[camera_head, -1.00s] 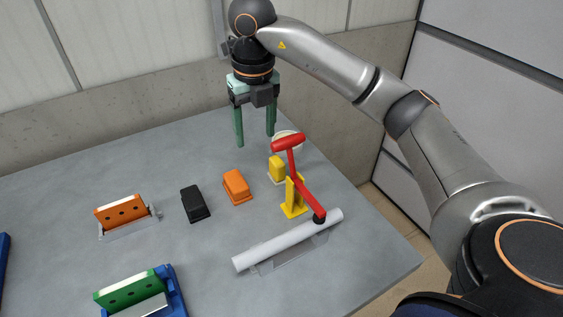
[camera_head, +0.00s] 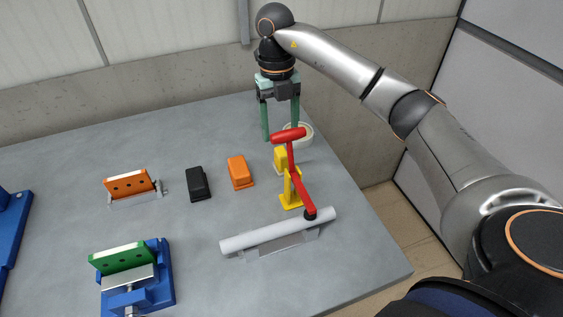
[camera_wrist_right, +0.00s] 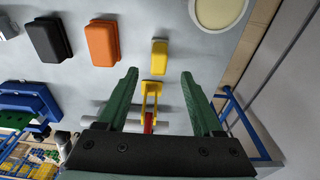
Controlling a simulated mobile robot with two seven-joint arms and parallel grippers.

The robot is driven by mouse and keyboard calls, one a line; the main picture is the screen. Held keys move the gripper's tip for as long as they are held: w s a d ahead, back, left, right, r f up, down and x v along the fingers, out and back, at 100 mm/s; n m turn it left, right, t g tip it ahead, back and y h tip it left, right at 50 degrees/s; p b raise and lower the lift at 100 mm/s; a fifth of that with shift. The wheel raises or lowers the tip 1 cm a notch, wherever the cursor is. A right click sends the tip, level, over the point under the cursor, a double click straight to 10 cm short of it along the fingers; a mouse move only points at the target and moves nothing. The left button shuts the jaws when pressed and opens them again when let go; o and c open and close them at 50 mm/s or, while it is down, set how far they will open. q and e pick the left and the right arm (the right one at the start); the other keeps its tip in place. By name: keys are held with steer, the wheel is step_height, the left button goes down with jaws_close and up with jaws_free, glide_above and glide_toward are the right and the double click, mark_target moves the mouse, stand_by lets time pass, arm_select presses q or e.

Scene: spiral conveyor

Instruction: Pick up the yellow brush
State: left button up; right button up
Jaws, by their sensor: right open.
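The yellow brush (camera_head: 279,160), a small yellow block on a pale base, stands on the grey table (camera_head: 215,245) toward its right side. In the head view a red T-handled tool partly hides it. It also shows in the right wrist view (camera_wrist_right: 159,57), just ahead of and between the fingertips. My right gripper (camera_head: 280,134) points down with its two green fingers apart and nothing between them. In the head view it is behind the brush, apart from it. It also shows in the wrist view (camera_wrist_right: 159,74). My left gripper is out of view.
A red-handled tool (camera_head: 289,136) on a yellow stand (camera_head: 290,200) is close in front of the brush. An orange brush (camera_head: 240,173) and a black one (camera_head: 198,184) are to its left. A round cream dish (camera_head: 305,134) is behind. A white tube (camera_head: 275,231) lies in front.

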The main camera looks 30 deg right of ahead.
mark_target(281, 151)
steer(key=f, duration=0.4)
steer(key=s+f, duration=0.1)
steer(key=f, duration=0.2)
steer(key=shift+a+f+p, duration=0.1)
steer(key=shift+a+p, duration=0.1)
steer(key=shift+p, duration=0.2)
steer(key=shift+c, duration=0.3)
jaws_close()
